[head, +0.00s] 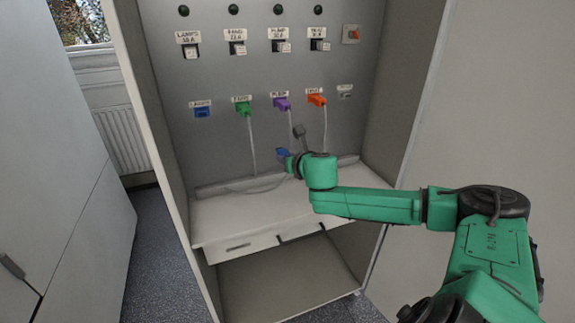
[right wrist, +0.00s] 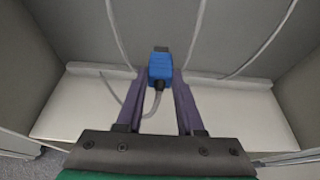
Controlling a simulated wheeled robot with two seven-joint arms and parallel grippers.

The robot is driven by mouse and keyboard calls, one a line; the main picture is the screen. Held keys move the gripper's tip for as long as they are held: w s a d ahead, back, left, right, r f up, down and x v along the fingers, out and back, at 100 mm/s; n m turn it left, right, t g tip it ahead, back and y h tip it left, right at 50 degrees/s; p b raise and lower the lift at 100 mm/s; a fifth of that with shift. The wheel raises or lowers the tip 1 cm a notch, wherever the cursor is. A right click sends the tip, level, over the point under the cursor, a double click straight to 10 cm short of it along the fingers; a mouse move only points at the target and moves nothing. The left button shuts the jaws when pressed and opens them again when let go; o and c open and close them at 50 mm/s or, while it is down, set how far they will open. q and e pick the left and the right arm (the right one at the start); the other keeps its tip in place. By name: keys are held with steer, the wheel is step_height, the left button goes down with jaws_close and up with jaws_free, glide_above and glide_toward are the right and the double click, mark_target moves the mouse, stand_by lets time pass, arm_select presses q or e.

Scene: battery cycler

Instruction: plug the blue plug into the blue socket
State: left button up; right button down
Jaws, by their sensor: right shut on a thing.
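The blue plug (right wrist: 160,68) is held between the two fingers of my right gripper (right wrist: 160,85) in the right wrist view. Its grey cable leaves its near end and hangs to the shelf. In the head view the blue plug (head: 282,153) shows just left of my right gripper (head: 287,157), above the shelf and apart from the panel sockets. The blue socket (head: 202,112) is on the grey panel at the left end of the socket row, up and left of the plug, and looks empty. My left gripper is not in view.
A grey socket (head: 345,92) is at the right end. Switches line the panel above. The white shelf (head: 225,222) lies below; cabinet walls flank it.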

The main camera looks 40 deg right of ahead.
mark_target(282, 149)
steer(key=w+r+p, duration=0.1)
steer(key=r+p, duration=0.1)
steer(key=p, duration=0.1)
steer(key=shift+w+a+r, duration=0.2)
steer(key=shift+w+a, duration=0.15)
steer(key=shift+a, duration=0.05)
steer(key=w+a+r+p, duration=0.4)
steer(key=a+p, duration=0.1)
steer(key=a, duration=0.4)
steer(key=w+a+r+p, duration=0.4)
steer(key=a+r+p, duration=0.1)
steer(key=a, duration=0.4)
steer(key=w+d+b, duration=0.2)
steer(key=w+b, duration=0.2)
steer(key=w, duration=0.2)
steer(key=shift+f, duration=0.35)
